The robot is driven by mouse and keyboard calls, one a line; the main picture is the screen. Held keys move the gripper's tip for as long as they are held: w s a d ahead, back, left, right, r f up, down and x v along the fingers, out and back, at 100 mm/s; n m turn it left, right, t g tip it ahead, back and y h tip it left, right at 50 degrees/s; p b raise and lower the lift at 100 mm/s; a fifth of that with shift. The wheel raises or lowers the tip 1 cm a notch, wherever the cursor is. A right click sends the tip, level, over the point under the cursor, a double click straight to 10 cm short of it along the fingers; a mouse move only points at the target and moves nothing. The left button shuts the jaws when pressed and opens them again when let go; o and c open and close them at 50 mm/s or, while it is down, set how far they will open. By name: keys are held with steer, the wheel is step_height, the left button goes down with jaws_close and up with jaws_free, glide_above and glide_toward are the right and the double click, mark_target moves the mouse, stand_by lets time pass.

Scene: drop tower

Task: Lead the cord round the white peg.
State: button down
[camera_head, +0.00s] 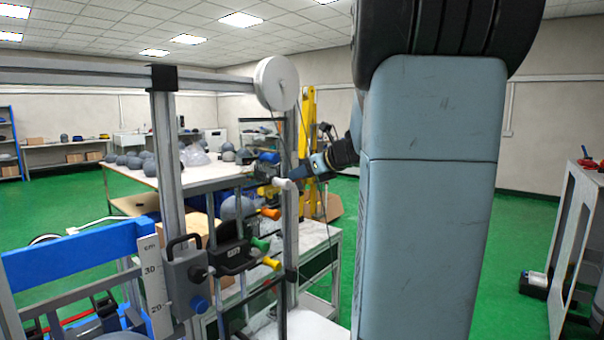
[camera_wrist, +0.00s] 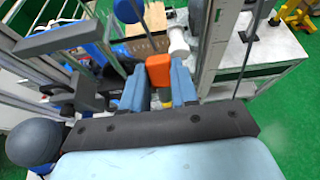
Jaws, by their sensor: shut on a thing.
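My gripper (camera_head: 302,172) is beside the upright frame, close to the white peg (camera_head: 281,184). A thin cord (camera_head: 304,125) hangs from the white wheel (camera_head: 276,83) at the top of the frame. Where the cord meets the orange block is too small to tell.
Below the white peg, an orange peg (camera_head: 270,213), a green peg (camera_head: 260,243) and a yellow peg (camera_head: 271,263) stick out. A grey post (camera_head: 168,170) and a scale (camera_head: 155,285) stand left. A bench with grey domes is behind.

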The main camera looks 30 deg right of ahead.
steer(key=shift+d, duration=0.25)
steer(key=shift+w+a, duration=1)
steer(key=shift+w, duration=1.75)
steer(key=s+d, duration=0.4)
steer(key=d, duration=0.1)
steer(key=shift+d, duration=0.4)
steer(key=shift+s, duration=0.1)
